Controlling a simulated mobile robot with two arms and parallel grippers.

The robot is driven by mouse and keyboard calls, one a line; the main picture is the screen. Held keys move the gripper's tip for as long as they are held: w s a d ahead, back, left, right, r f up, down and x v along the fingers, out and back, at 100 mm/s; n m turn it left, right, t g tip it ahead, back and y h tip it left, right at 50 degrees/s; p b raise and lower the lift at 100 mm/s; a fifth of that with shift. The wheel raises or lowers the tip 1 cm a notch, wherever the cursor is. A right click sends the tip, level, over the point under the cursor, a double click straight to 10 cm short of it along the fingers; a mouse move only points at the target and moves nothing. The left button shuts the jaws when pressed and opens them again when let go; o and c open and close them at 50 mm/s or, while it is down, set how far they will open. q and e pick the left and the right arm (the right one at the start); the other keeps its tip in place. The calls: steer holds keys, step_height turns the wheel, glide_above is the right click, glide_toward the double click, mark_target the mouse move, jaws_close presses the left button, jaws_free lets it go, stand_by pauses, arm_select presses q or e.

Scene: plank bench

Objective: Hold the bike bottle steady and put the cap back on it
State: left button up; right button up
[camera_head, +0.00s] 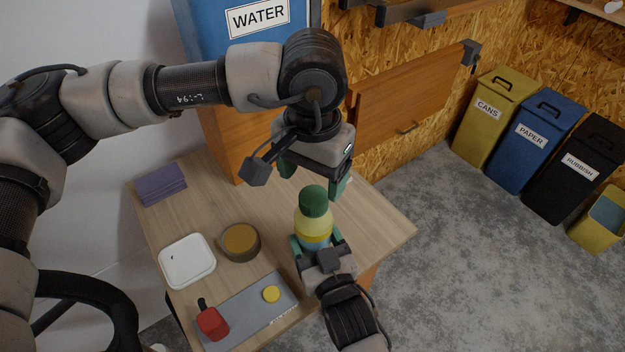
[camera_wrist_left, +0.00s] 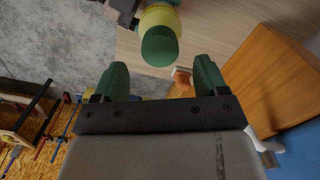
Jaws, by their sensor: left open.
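The bike bottle (camera_head: 314,227) is yellow with a blue band and stands upright near the bench's right edge. The green cap (camera_head: 314,200) sits on its top; I cannot tell how firmly it is seated. My right gripper (camera_head: 318,246) has its fingers on both sides of the lower bottle and is shut on it. My left gripper (camera_head: 313,182) is open and empty, just behind and above the cap. In the left wrist view its spread green fingers (camera_wrist_left: 161,72) are apart from the cap (camera_wrist_left: 160,46), and the bottle (camera_wrist_left: 158,14) shows behind the cap.
On the bench (camera_head: 385,225) are a white lidded box (camera_head: 187,261), a round brown container (camera_head: 239,242), a purple cloth stack (camera_head: 160,185), and a grey mat (camera_head: 248,310) with a red item (camera_head: 212,323) and a yellow disc (camera_head: 271,294). A blue WATER container (camera_head: 215,30) stands behind.

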arm_select(q)
steer(key=shift+c, duration=0.3)
steer(key=n, duration=0.5)
steer(key=shift+r, duration=0.2)
steer(key=n, duration=0.4)
steer(key=shift+r, duration=0.15)
steer(key=n, duration=0.4)
steer(key=shift+r, duration=0.15)
steer(key=n, duration=0.4)
steer(key=shift+w+r, duration=0.1)
steer(key=shift+r, duration=0.1)
steer(key=n, duration=0.5)
steer(key=shift+d+r+n, duration=0.1)
steer(key=shift+r+n, duration=0.1)
steer(key=shift+n, duration=0.2)
steer(key=n, duration=0.4)
steer(key=shift+r, duration=0.15)
steer(key=n, duration=0.5)
steer(key=shift+r, duration=0.25)
steer(key=n, duration=0.4)
steer(key=shift+r, duration=0.15)
